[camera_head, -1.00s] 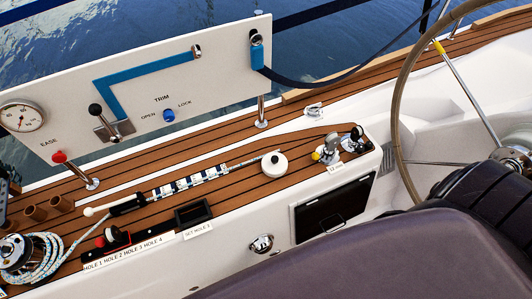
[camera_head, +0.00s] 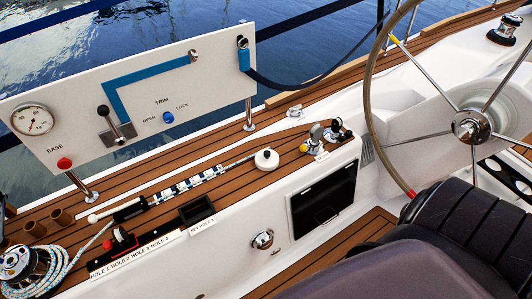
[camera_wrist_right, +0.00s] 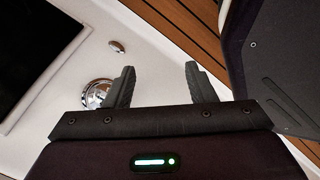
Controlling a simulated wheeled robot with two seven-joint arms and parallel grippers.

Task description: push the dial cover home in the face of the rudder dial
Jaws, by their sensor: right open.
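A round white-faced dial with a needle (camera_head: 33,119) is set in the left end of the white panel (camera_head: 75,92) in the head view. I cannot tell whether it is the rudder dial, and no dial cover can be made out. A chrome round fitting (camera_head: 262,239) sits in the white side wall below the teak ledge. A chrome fitting also shows in the right wrist view (camera_wrist_right: 97,94), beside the left finger. My right gripper (camera_wrist_right: 160,82) is open with nothing between its fingers, over white surface. My left gripper is not in view.
The teak ledge (camera_head: 150,175) holds a winch with rope (camera_head: 35,268), a black tray (camera_head: 196,211) and a white round knob (camera_head: 266,160). A dark recess (camera_head: 322,203) opens in the side wall. The steering wheel (camera_head: 368,100) stands at the right.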

